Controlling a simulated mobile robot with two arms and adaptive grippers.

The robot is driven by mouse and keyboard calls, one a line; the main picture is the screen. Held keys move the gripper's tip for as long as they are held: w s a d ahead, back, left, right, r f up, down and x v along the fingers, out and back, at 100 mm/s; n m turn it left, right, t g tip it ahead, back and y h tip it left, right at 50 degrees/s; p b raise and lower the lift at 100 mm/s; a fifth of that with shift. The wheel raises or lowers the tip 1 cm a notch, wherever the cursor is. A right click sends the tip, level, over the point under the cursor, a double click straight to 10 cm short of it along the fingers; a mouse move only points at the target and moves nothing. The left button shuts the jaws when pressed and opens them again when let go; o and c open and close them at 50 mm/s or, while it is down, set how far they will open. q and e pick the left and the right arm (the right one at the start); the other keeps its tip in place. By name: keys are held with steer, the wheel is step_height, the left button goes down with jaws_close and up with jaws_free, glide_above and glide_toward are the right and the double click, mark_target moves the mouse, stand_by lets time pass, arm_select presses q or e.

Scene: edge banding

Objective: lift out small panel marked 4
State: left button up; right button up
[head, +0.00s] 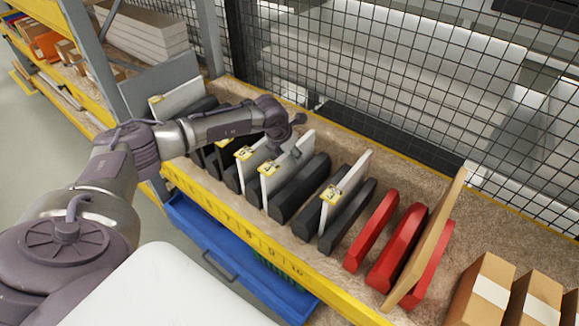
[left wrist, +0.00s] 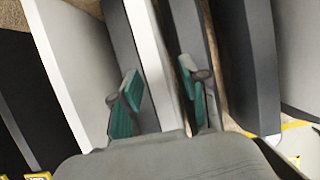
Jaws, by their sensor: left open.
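Several white panels with yellow tags stand upright in a row between dark dividers in the head view. My left gripper (head: 284,133) is above the row, near the top of a tagged white panel (head: 292,161). In the left wrist view, my left gripper's green fingers (left wrist: 160,101) are apart on either side of a narrow white panel edge (left wrist: 152,62), with a visible gap on its right. Another tagged white panel (head: 335,197) stands further right. My right gripper is not in view.
Dark dividers (head: 300,188) stand close beside the panels. Red dividers (head: 371,230) and a tan board (head: 428,240) are to the right, then cardboard boxes (head: 481,290). A mesh fence (head: 400,85) closes the back. A yellow rail (head: 255,235) runs along the front above a blue drawer (head: 225,250).

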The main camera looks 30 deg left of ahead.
arm_select(q)
steer(key=shift+w+f, duration=0.25)
steer(key=shift+f, duration=0.45)
jaws_close()
steer(key=shift+r, duration=0.15)
